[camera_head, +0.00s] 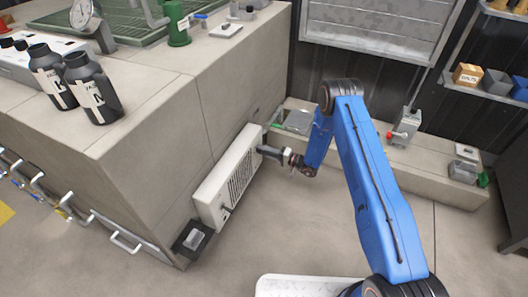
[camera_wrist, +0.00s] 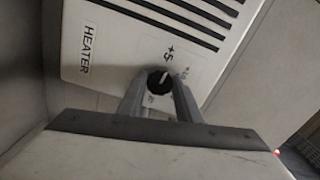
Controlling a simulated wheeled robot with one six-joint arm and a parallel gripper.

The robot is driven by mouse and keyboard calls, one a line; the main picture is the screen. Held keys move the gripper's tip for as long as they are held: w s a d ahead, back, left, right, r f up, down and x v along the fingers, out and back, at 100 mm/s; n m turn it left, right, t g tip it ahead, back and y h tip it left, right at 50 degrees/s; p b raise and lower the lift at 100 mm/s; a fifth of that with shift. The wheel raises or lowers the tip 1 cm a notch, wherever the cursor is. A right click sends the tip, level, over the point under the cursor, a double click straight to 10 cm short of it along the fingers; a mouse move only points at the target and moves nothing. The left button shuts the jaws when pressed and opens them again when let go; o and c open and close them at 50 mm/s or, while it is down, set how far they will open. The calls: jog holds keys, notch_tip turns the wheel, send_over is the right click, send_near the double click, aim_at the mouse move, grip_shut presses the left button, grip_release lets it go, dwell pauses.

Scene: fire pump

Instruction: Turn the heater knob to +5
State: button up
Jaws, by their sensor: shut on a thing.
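The white heater (camera_head: 228,182) is mounted on the side of the concrete block in the head view. In the wrist view its panel (camera_wrist: 110,50) carries the word HEATER and black vent slots. The round black knob (camera_wrist: 159,80) has a white pointer line aimed up and slightly right, roughly toward the +5 print (camera_wrist: 173,50). A +10 mark is partly visible right of the knob. My gripper (camera_wrist: 159,88) has one grey finger on each side of the knob and is shut on it. In the head view my gripper (camera_head: 266,150) reaches the heater's far end, hiding the knob.
Two black bottles (camera_head: 90,90) stand on the block's top near a gauge (camera_head: 85,15). A low ledge (camera_head: 430,165) with a grey switch box (camera_head: 405,125) runs along the back wall. Shelves are at the upper right. The floor right of the heater is clear.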

jog(key=shift+n, duration=0.5)
jog(key=shift+s+f, duration=0.1)
jog(key=o, duration=1)
jog(key=shift+o, duration=0.2)
jog(key=v, duration=1.7)
jog(key=shift+d, duration=0.2)
